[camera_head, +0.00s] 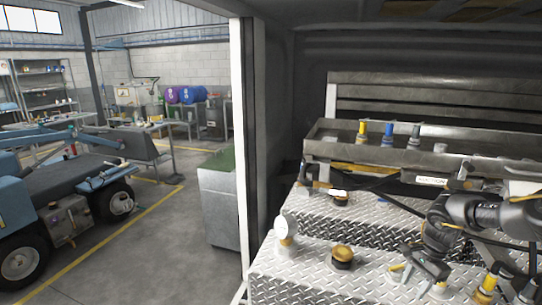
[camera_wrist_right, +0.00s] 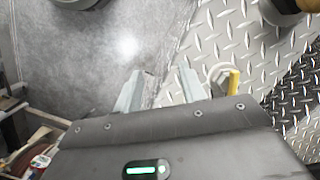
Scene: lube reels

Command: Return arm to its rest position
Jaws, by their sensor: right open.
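My right arm (camera_head: 480,212) comes in from the right in the head view, dark and bent over the diamond-plate deck (camera_head: 315,262). My right gripper (camera_wrist_right: 160,88) shows in the right wrist view as two pale fingers with a gap between them. It is open and holds nothing. In the head view the gripper's dark body hangs low over the deck's right part, and its fingertips are hard to make out. My left arm and gripper are not in view.
A round white gauge (camera_head: 282,228) and a brass-topped cap (camera_head: 342,254) stand on the deck left of the arm. Behind is a metal trough (camera_head: 350,150) with yellow and blue-topped fittings. A yellow handle (camera_wrist_right: 234,82) is right of the fingers in the wrist view.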

